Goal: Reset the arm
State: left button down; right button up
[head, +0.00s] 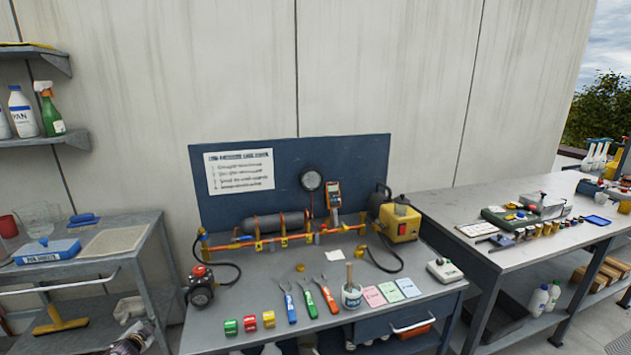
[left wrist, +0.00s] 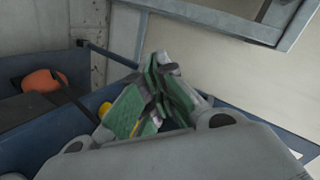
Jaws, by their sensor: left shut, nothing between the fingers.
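My left gripper (head: 271,349) shows only as a small pale piece at the bottom edge of the head view, just in front of the workbench (head: 225,325). In the left wrist view its fingers (left wrist: 160,92), with green pads, are together and hold nothing. Its grey body fills the lower part of that view. Most of the left arm is out of the head view. My right gripper is in neither view.
The bench holds red, green and yellow blocks, hand tools, a cup (head: 352,297) and a pipe rig (head: 285,238). Below, an open blue drawer (head: 375,328) contains an orange thing (head: 416,331). A grey cart (head: 150,250) stands left, another table (head: 470,215) right.

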pick_arm(q)
jog(key=s+d+f+n+g+h, duration=0.1)
jog(key=s+d+f+n+g, duration=0.3)
jog(key=s+f, duration=0.95)
jog(key=s+d+f+n+g, duration=0.15)
jog(key=s+d+f, duration=0.45)
jog(key=s+f, duration=0.75)
jog(key=s+d+f+g, duration=0.1)
jog(key=s+d+f, duration=0.3)
jog(key=s, duration=0.7)
jog(key=s+d+f+g+h+p, duration=0.1)
jog(key=s+d+f, duration=0.4)
jog(key=s, duration=0.7)
jog(key=s+d+f+g+h, duration=0.1)
jog(key=s+d+f+g, duration=0.2)
jog(key=s, duration=0.8)
jog(key=d+f, duration=0.2)
jog(key=d, duration=0.2)
jog(key=shift+s+d+p, duration=0.25)
jog(key=shift+d+p, duration=0.1)
jog(key=shift+d, duration=0.05)
